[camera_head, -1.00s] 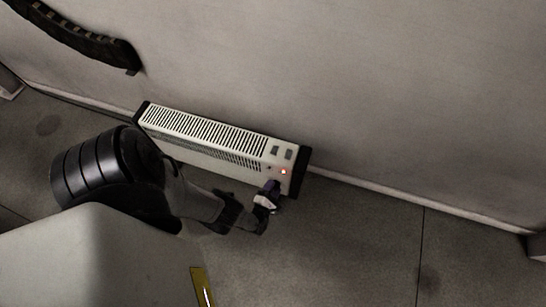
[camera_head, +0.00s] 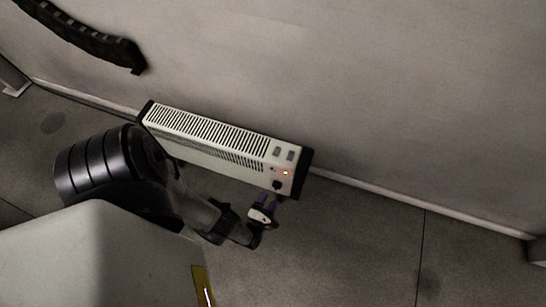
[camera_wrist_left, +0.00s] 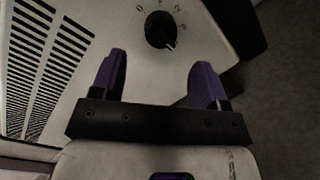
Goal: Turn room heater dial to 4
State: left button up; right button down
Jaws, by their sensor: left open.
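The room heater (camera_head: 205,130) is a long white unit with dark ends and slotted vents, standing along the wall. Its round black dial (camera_head: 277,185) sits on the front near the right end. In the left wrist view the dial (camera_wrist_left: 160,30) has a white pointer mark at its lower right. The numerals 0 and 2 show around it; the others are hard to read, so I cannot tell its exact setting. My left gripper (camera_head: 265,207) is in front of the dial and apart from it. Its purple fingers (camera_wrist_left: 160,68) are open with nothing between them. My right gripper is not in view.
Two switches (camera_head: 284,153) and a small red light (camera_head: 286,172) are above the dial. The wall (camera_head: 400,90) rises behind the heater. The floor (camera_head: 370,235) to the right is clear. A dark curved object (camera_head: 90,40) is on the wall at upper left.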

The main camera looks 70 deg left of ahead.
pick_arm(q)
jog(key=v, duration=0.8)
jog(key=shift+w, duration=0.15)
dwell(0.4)
